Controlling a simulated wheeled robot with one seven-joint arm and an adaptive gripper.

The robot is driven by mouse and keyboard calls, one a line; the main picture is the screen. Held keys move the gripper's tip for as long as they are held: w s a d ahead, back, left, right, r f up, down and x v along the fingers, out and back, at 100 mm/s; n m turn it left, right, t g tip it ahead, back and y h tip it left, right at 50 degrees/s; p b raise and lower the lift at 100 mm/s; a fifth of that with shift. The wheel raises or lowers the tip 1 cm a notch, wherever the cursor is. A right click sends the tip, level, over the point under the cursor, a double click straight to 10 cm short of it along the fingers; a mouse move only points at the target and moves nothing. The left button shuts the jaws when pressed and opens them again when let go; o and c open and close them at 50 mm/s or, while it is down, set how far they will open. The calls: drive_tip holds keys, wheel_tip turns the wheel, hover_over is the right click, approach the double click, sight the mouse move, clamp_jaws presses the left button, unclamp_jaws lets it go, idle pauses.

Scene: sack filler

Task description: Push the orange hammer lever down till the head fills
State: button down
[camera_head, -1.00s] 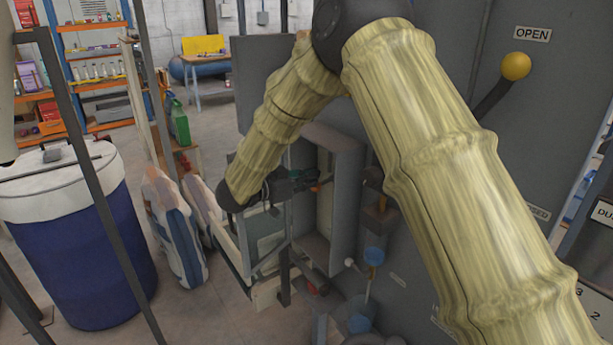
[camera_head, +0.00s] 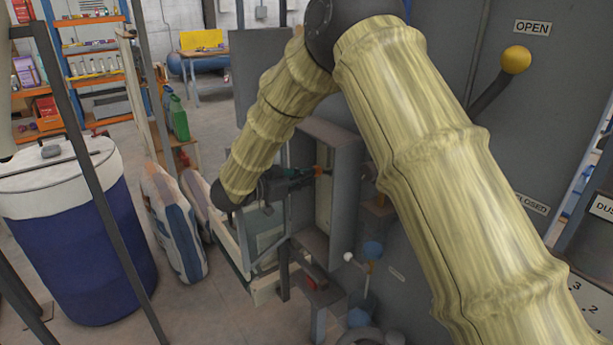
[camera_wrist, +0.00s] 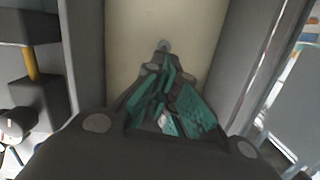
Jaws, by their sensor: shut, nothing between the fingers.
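My gripper (camera_head: 308,172) has dark and teal fingers and reaches to the right into an open grey housing on the machine. In the wrist view its fingers (camera_wrist: 163,50) are closed together with nothing between them, and the tips point at a cream panel. The lever is not clearly seen in the wrist view. My arm covers part of the machine.
The grey housing (camera_head: 345,150) has side walls close around the gripper. A yellow-knobbed handle (camera_head: 516,60) is by the OPEN sign at upper right. Sacks (camera_head: 172,225) and a blue drum (camera_head: 85,240) stand at left.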

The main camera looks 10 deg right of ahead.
drive_tip(key=f+p+v, duration=0.1)
drive_tip(key=v, duration=0.8)
drive_tip(key=shift+a+f, duration=0.2)
idle(0.6)
drive_tip(key=s+d+f+n+t+y, duration=0.1)
drive_tip(key=d+f+n+t+y, duration=0.15)
drive_tip(key=f, duration=0.65)
drive_tip(key=s+d+f+n+t+y, duration=0.15)
drive_tip(key=d+f+n, duration=0.25)
drive_tip(key=f, duration=0.5)
drive_tip(key=s+d+f+n+g+y, duration=0.1)
drive_tip(key=s+f+n+y, duration=0.15)
drive_tip(key=s+f, duration=0.4)
drive_tip(key=s+d+f+n+y, duration=0.1)
drive_tip(key=s+f+n+y, duration=0.2)
drive_tip(key=f, duration=0.6)
drive_tip(key=s+d+f+n+g+y, duration=0.1)
drive_tip(key=s+f+g+y, duration=0.1)
drive_tip(key=s, duration=1)
drive_tip(key=s+d+f+n+g+y, duration=0.1)
drive_tip(key=s+f+g, duration=0.3)
drive_tip(key=s, duration=0.9)
drive_tip(key=s+d+f+g+y, duration=0.1)
drive_tip(key=s+f, duration=0.4)
drive_tip(key=s, duration=0.7)
drive_tip(key=shift+s+d+f+n+g+y, duration=0.2)
drive_tip(key=shift+s+d+n+g+y, duration=0.15)
drive_tip(key=shift+g+y, duration=0.7)
